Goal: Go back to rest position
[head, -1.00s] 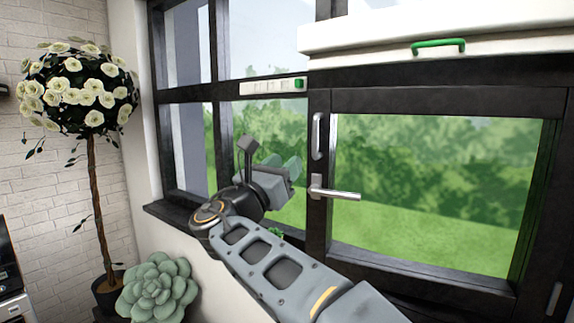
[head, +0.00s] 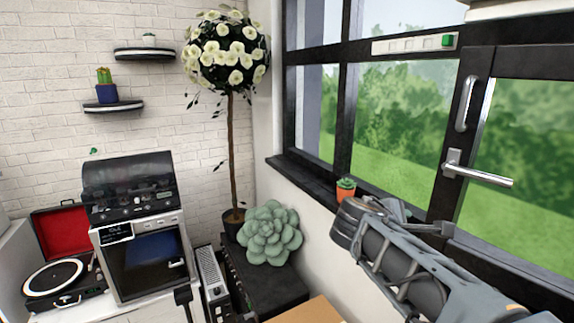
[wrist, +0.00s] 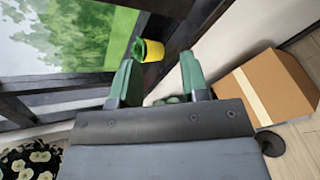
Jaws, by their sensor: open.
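My gripper (wrist: 160,80) shows in the wrist view with two green fingers spread apart and nothing between them. In the head view my arm reaches in from the lower right, below the window handle. Its fingers cannot be made out there. The window (head: 410,120) has a dark frame, and its silver lever handle (head: 478,170) points to the right.
A small potted plant (head: 345,189) stands on the sill beside my arm. A cardboard box (wrist: 268,88) lies at the right in the wrist view. A flowering tree (head: 228,60), a large succulent (head: 270,233), a machine (head: 140,230) and a record player (head: 58,280) stand at the left.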

